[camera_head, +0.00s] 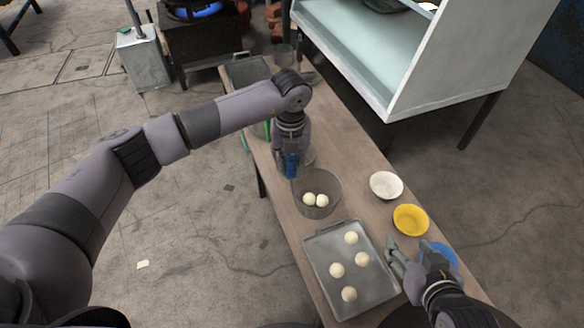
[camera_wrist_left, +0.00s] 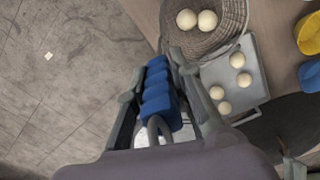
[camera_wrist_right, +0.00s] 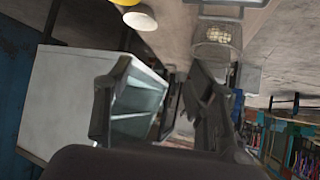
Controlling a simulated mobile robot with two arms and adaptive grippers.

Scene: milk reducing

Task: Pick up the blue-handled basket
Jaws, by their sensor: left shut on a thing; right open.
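The basket (camera_head: 335,203) is a round mesh basket holding two white balls. It is at the middle of the table, and its mesh shows at the top of the left wrist view (camera_wrist_left: 230,28). Its ribbed blue handle (camera_wrist_left: 157,92) sits between the fingers of my left gripper (camera_head: 291,166), which is shut on it. I cannot tell whether the basket touches the table. My right gripper (camera_head: 408,255) is open and empty, low over the table's right side beside a blue bowl (camera_head: 447,252).
A metal tray (camera_head: 330,265) with several white balls lies in front of the basket. A white bowl (camera_head: 386,185) and a yellow bowl (camera_head: 411,219) stand to the right. A white cabinet (camera_head: 390,75) stands behind the table (camera_head: 352,168).

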